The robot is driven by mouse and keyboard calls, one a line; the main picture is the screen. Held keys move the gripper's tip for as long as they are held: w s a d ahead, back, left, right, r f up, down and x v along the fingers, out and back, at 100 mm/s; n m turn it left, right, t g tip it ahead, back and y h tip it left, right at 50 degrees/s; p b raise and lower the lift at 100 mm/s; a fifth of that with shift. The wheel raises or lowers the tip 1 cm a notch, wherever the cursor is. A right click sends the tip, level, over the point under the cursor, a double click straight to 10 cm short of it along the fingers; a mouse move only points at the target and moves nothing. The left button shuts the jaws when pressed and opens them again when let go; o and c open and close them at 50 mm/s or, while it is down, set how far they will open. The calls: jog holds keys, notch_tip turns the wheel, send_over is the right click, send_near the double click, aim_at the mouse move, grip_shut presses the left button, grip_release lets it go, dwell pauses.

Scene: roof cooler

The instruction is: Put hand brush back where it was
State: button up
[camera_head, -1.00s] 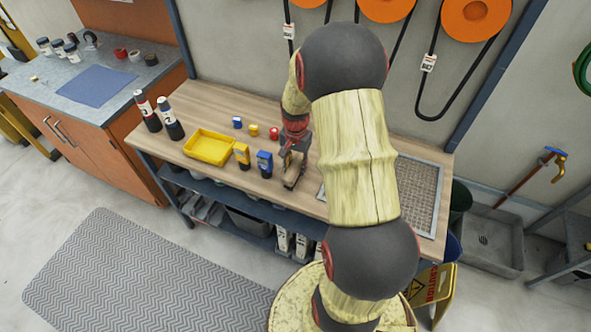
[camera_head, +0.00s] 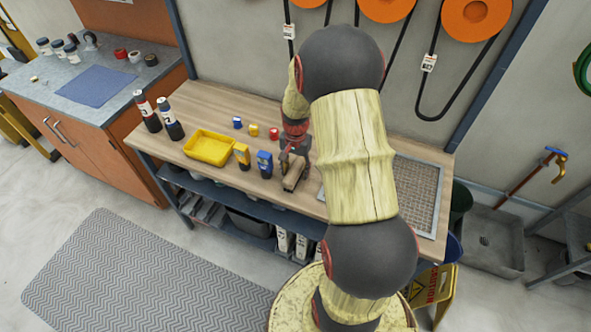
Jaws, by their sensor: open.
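My gripper (camera_head: 292,158) is over the workbench, right of the blue-and-black handheld device, pointing down with its jaws open. A tan wooden piece (camera_head: 293,176) with a darker side lies on the bench top right below the jaws. It appears to be the hand brush, but it is small and partly covered by the gripper. I cannot tell whether the fingers touch it. My arm hides the bench just to the right.
The wooden workbench (camera_head: 232,105) holds a yellow tray (camera_head: 209,148), a yellow device (camera_head: 242,156), a blue device (camera_head: 264,164), several small coloured items and two bottles (camera_head: 171,121). A metal grating (camera_head: 414,190) lies at the right. The bench's back left is clear.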

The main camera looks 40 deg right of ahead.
aim_at(295, 167)
notch_tip(295, 167, up, 12)
jog(key=p, duration=0.2)
jog(key=s+a+r+n+t, duration=0.2)
jog(key=a+r+n, duration=0.3)
jog(key=a+r, duration=0.8)
jog(key=s+a+r+n+t, duration=0.1)
jog(key=s+a+r+n, duration=0.3)
jog(key=s+a, duration=0.2)
jog(key=s+a+r+n+t, duration=0.2)
jog(key=s+a+r+n, duration=0.2)
jog(key=s+a, duration=0.2)
jog(key=shift+s+a+n+t, duration=0.2)
jog(key=shift+a+n+t, duration=0.1)
jog(key=shift+a, duration=0.65)
